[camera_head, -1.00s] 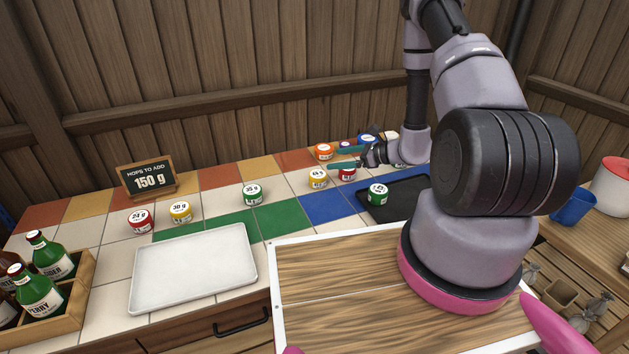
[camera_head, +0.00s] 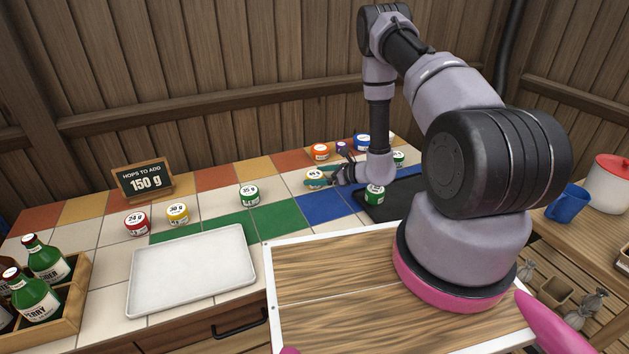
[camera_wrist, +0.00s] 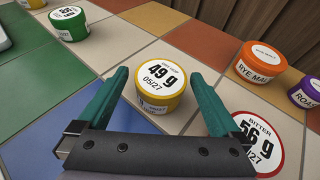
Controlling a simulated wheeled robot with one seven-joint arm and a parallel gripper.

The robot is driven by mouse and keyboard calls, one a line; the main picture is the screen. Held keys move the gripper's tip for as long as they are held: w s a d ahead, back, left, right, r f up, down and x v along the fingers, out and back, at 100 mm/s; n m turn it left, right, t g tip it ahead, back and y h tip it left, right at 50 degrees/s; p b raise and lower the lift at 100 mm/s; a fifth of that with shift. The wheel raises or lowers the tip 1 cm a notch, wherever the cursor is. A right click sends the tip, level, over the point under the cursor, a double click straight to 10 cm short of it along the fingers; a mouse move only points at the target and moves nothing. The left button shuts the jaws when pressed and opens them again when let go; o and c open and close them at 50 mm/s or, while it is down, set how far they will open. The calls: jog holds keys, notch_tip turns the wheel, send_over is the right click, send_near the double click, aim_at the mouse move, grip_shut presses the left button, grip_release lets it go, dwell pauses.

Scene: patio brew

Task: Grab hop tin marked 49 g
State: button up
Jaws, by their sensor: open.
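The yellow hop tin marked 49 g (camera_wrist: 163,86) stands upright on the tiles in the wrist view, label up. It lies just beyond and between the open fingers of my gripper (camera_wrist: 158,100). A little gap shows between the tin and each finger. In the head view the same tin (camera_head: 315,176) is partly covered by my gripper (camera_head: 330,177). A red tin marked 56 g (camera_wrist: 256,143) stands close outside my right finger in the wrist view.
Orange (camera_head: 320,152) and blue (camera_head: 362,142) tins stand behind. Green 35 g (camera_head: 249,195), yellow (camera_head: 177,213) and red (camera_head: 136,223) tins stand left. A white tray (camera_head: 190,272) is empty. The sign (camera_head: 145,181) reads 150 g.

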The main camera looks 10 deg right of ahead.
jog(key=shift+x, duration=0.9)
jog(key=shift+d, duration=0.1)
jog(key=c, duration=1.3)
